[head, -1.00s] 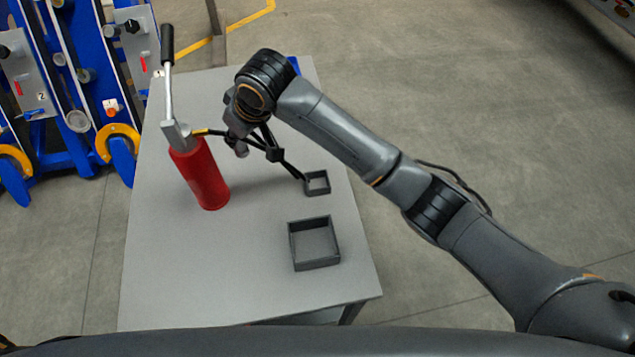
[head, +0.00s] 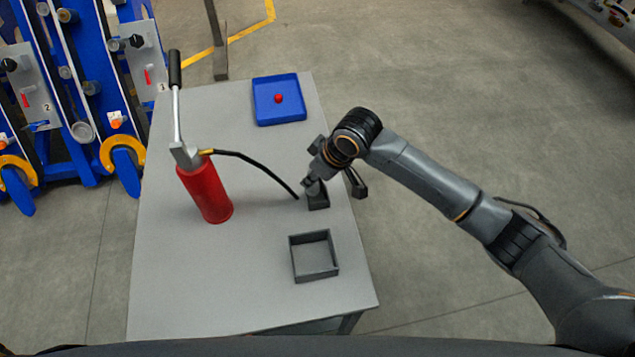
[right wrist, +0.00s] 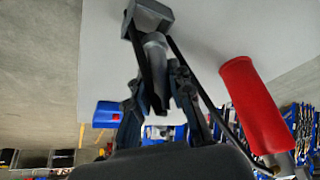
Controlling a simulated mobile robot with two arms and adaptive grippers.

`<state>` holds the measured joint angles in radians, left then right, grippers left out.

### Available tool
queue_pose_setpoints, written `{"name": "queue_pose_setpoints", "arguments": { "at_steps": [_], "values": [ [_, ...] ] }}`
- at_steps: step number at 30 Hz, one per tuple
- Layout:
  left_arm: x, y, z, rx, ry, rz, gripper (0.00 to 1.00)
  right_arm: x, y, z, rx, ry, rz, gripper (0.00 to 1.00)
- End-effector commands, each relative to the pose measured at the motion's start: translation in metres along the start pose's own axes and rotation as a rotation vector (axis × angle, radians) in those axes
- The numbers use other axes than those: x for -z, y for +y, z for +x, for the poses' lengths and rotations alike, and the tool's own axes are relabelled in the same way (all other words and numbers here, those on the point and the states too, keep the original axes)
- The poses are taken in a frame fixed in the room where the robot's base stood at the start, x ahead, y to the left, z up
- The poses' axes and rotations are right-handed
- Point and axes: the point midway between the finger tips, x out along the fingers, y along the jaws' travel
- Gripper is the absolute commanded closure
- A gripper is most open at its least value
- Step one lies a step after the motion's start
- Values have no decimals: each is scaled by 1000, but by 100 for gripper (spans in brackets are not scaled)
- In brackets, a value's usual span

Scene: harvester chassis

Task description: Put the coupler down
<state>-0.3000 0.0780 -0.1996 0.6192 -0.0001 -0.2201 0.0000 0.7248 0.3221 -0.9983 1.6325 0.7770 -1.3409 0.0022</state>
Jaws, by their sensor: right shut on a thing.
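The coupler is a grey cylindrical piece on the end of a black hose (head: 262,170) that runs from the red hand pump (head: 205,193). My right gripper (head: 318,184) is shut on the coupler, over the small dark square holder (head: 318,203) on the grey table. In the right wrist view the coupler (right wrist: 154,52) lies between the two fingers, its far end at the small holder (right wrist: 150,14). I cannot tell whether it is inside the holder or just above it. In the head view the arm and fingers mostly hide the coupler. My left gripper is not in view.
A larger open dark square tray (head: 315,272) stands nearer on the grey table (head: 190,285). A blue tray (head: 265,115) with a small red ball (head: 278,98) is at the far end. The pump's tall lever (head: 176,110) rises at the left.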

Motion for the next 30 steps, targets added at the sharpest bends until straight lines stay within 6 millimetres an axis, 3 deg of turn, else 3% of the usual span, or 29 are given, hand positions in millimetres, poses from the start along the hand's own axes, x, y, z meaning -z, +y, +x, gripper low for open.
{"name": "queue_pose_setpoints", "arguments": {
  "at_steps": [5,12,21,22,25,30],
  "values": [
    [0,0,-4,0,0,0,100,-14,5,7,0,-2,1,100],
    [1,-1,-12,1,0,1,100,-26,5,33,-1,1,-1,100],
    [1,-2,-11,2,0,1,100,-27,5,36,-1,1,-1,100],
    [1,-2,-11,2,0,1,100,-28,5,36,-1,0,-1,77],
    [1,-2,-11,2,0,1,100,-28,5,36,-1,1,-1,57],
    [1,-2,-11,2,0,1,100,-28,5,36,-1,0,-1,56]
  ]
}}
